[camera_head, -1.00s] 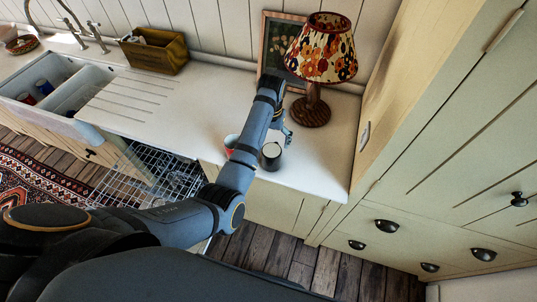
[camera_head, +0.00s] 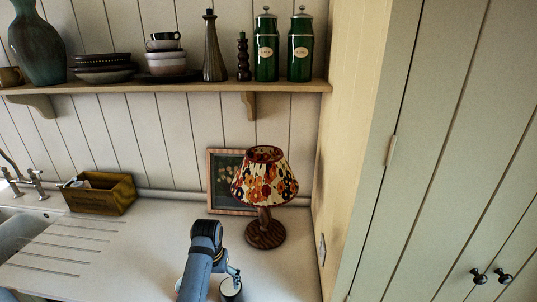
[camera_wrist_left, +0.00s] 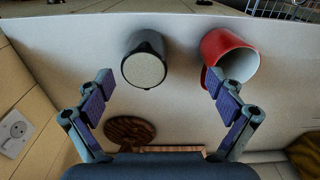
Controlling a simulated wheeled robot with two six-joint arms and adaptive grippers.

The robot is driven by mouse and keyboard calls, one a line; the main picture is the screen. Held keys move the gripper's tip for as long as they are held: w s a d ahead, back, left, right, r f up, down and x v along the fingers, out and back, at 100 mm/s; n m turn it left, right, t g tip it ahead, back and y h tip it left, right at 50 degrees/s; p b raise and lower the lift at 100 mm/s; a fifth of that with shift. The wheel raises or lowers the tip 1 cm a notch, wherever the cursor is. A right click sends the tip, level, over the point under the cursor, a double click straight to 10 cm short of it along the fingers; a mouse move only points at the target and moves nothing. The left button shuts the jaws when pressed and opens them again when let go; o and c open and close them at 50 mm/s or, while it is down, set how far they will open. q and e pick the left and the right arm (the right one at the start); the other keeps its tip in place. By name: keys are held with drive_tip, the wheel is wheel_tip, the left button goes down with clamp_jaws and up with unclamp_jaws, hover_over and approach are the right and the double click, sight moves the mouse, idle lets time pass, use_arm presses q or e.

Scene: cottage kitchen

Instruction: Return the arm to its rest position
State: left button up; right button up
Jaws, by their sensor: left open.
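My left arm reaches up from the bottom of the head view, and its left gripper (camera_head: 234,270) is over the worktop in front of the lamp. In the left wrist view the gripper (camera_wrist_left: 159,84) is open, its fingers wide apart with nothing between the pads. My right gripper is in neither view.
The patterned lamp (camera_head: 265,182) stands behind the gripper, before a framed picture (camera_head: 222,190). A wooden box (camera_head: 100,195) is further left. A loaded shelf (camera_head: 180,87) runs above, and a tall cupboard (camera_head: 420,170) closes the right side.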

use_arm(q)
drive_tip(key=s+a+f+t, duration=0.1)
drive_tip(key=s+a+f, duration=0.15)
drive_tip(key=s, duration=0.35)
drive_tip(key=s+a+f, duration=0.2)
drive_tip(key=s+a, duration=0.2)
drive_tip(key=s, duration=0.2)
drive_tip(key=s+r+t+y, duration=0.15)
drive_tip(key=s+r, duration=0.25)
drive_tip(key=s, duration=0.7)
drive_tip(key=s+a+f+b, duration=0.15)
drive_tip(key=f+b, duration=0.25)
drive_tip(key=f, duration=1.3)
drive_tip(key=s+a+f+b, duration=0.15)
drive_tip(key=f+b, duration=0.25)
drive_tip(key=f, duration=1.3)
use_arm(e)
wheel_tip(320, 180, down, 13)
drive_tip(key=b, duration=0.5)
use_arm(q)
drive_tip(key=s+a+f+g, duration=0.1)
drive_tip(key=s+f+g, duration=0.1)
drive_tip(key=s+f, duration=1.6)
wheel_tip(320, 180, down, 4)
drive_tip(key=shift+a+f+h, duration=0.1)
drive_tip(key=shift+a+h, duration=0.05)
drive_tip(key=shift+h, duration=0.2)
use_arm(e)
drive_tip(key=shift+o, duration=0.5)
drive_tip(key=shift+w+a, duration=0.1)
